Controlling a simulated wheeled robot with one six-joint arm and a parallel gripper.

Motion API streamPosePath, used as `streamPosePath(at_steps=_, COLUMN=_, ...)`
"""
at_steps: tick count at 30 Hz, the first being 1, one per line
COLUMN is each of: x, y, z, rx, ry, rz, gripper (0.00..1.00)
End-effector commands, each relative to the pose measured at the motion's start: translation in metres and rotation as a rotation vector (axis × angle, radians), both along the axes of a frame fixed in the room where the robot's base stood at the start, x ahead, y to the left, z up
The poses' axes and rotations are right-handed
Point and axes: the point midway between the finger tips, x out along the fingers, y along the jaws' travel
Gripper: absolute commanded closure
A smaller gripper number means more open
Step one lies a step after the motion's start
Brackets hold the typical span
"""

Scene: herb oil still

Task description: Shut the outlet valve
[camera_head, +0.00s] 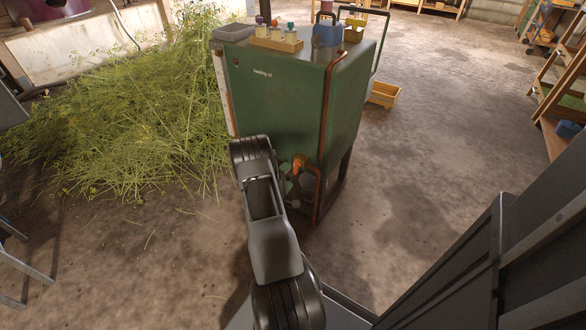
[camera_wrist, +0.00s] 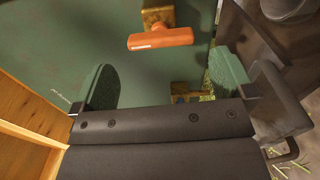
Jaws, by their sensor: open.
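The outlet valve has an orange lever handle (camera_wrist: 160,38) on a brass body (camera_wrist: 157,17), in front of the green tank wall. The handle lies crosswise in the wrist view. In the head view the orange valve (camera_head: 299,162) is low on the front of the green tank (camera_head: 280,95), next to a copper pipe. My gripper (camera_wrist: 163,86) is open, its two green-padded fingers wide apart with nothing held between them. The handle shows above the gap between the fingers, apart from both pads. In the head view my gripper is mostly hidden behind my arm, close to the valve.
A brass fitting (camera_wrist: 185,91) shows between the fingers, partly hidden by my gripper. A copper pipe (camera_head: 322,150) runs down the tank's corner. Wooden boards (camera_wrist: 25,125) edge the wrist view's left. Cut herbs (camera_head: 140,110) lie left of the tank; floor (camera_head: 440,130) to the right is clear.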

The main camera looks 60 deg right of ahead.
Motion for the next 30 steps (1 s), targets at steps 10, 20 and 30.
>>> streamPosePath(at_steps=10, x=0.001, y=0.057, z=0.001, rx=0.001, ry=0.001, rz=0.002, gripper=0.00)
streamPosePath(at_steps=20, x=0.000, y=0.072, z=0.000, rx=0.000, ry=0.000, rz=0.000, gripper=0.00)
streamPosePath(at_steps=30, x=0.000, y=0.072, z=0.000, rx=-0.001, ry=0.000, rz=0.000, gripper=0.00)
